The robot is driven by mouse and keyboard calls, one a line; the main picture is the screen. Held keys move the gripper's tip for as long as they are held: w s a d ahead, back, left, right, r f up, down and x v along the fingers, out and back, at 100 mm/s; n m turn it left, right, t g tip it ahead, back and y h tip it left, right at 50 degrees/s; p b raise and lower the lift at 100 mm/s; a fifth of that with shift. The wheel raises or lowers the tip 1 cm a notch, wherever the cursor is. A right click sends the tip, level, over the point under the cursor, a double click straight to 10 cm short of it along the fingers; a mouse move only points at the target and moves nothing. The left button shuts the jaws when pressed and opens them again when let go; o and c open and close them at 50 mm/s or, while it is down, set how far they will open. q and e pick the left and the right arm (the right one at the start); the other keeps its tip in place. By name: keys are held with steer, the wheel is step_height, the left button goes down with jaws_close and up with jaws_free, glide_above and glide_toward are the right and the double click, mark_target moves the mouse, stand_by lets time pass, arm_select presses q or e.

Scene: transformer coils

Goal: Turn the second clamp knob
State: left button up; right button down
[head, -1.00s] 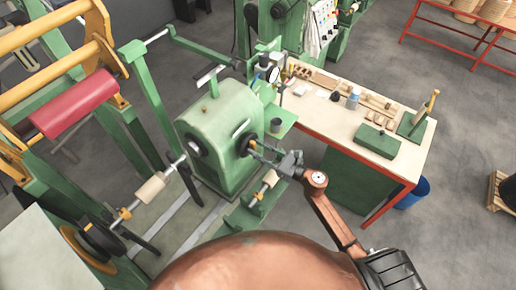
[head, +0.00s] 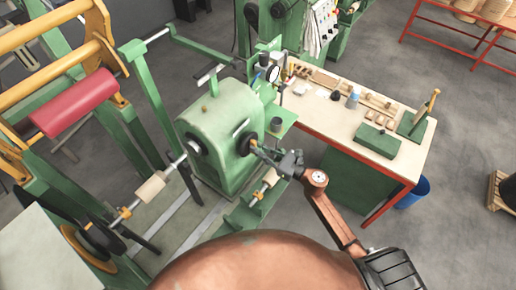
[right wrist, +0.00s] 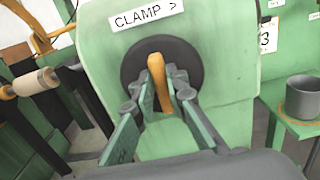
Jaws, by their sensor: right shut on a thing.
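The clamp knob is a round dark disc (head: 247,143) with an orange handle bar, on the end face of the green machine head (head: 222,135). In the right wrist view the dark disc (right wrist: 187,62) sits under a "CLAMP >" label (right wrist: 145,17), and its orange handle (right wrist: 159,82) stands nearly upright, leaning slightly. My right gripper (head: 268,155) reaches in from the right. In the right wrist view its fingers (right wrist: 160,92) are on either side of the handle, shut on it. The fingers hide part of the disc. My left gripper is not in view.
A workbench (head: 325,93) with small parts and tools stands to the right. A grey cup (right wrist: 303,97) sits on a green side shelf by the machine. A wooden roller (head: 152,188) is on the shaft at left. Open floor lies right of the bench.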

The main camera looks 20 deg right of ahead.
steer(key=shift+m, duration=0.3)
steer(key=shift+d+f+m+p, duration=0.1)
steer(key=shift+f+m+p, duration=0.3)
steer(key=shift+m+p, duration=3)
steer(key=shift+d+f+m+b, duration=0.1)
steer(key=shift+f+m+b, duration=0.3)
steer(key=shift+m, duration=6.6)
steer(key=shift+f+m+p, duration=0.45)
steer(key=shift+m+p, duration=1.2)
steer(key=shift+m, duration=3.55)
steer(key=c, duration=1.9)
jaws_free()
steer(key=shift+c, duration=0.2)
